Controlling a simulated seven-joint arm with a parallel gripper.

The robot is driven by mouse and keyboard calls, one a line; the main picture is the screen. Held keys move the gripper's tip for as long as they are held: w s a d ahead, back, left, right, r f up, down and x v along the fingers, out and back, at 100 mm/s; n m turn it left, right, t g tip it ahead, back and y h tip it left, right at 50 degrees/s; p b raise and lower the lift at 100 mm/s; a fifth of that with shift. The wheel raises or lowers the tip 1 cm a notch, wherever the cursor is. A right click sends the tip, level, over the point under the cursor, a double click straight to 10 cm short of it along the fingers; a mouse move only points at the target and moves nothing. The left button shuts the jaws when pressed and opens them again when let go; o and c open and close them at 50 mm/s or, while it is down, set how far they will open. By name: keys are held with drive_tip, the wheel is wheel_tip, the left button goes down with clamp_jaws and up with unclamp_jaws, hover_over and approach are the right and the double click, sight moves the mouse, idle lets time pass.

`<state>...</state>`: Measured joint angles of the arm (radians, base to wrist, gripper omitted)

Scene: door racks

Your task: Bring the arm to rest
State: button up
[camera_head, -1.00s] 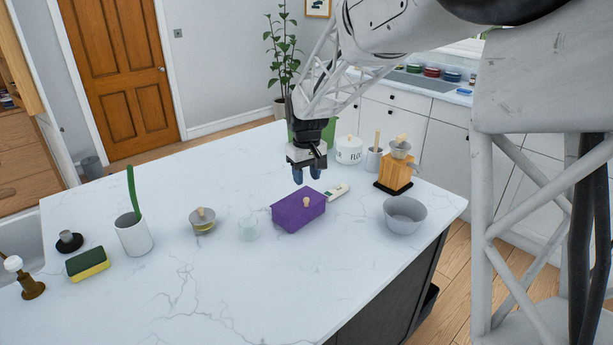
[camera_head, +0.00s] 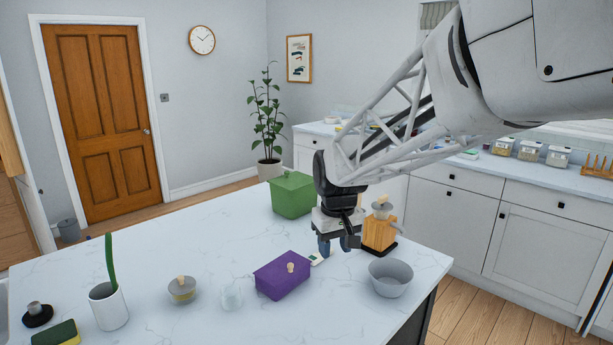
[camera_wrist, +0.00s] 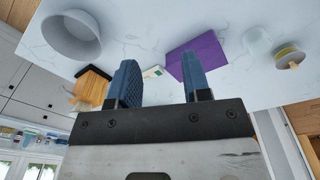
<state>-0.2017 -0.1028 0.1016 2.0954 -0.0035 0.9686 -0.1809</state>
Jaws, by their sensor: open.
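My gripper (camera_head: 337,245) hangs over the right part of the white island worktop (camera_head: 205,235), in the head view. Its blue fingers are apart with nothing between them, and they show in the wrist view (camera_wrist: 160,85). In the head view the purple box (camera_head: 283,276) with a wooden knob is just left of and in front of the fingers. The wooden block (camera_head: 380,232) with a grey top stands close on the right. A small white-and-green item (camera_head: 316,259) lies beneath the fingers, partly hidden.
A grey bowl (camera_head: 390,277) sits near the worktop's right edge. A green lidded box (camera_head: 293,195) stands behind the gripper. A clear glass (camera_head: 231,297), a lidded bowl (camera_head: 182,290), a white cup (camera_head: 108,306) and a sponge (camera_head: 57,334) are to the left.

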drive_tip(key=s+d+m+t, duration=0.1)
drive_tip(key=s+d, duration=0.5)
drive_tip(key=s, duration=0.8)
drive_tip(key=s+d+f+m, duration=0.1)
drive_tip(key=s+d+m, duration=0.2)
drive_tip(key=s, duration=1.1)
drive_tip(key=shift+s+d+f+m+t, duration=0.15)
drive_tip(key=shift+s+d+m+t, duration=0.2)
drive_tip(key=shift+d, duration=1.25)
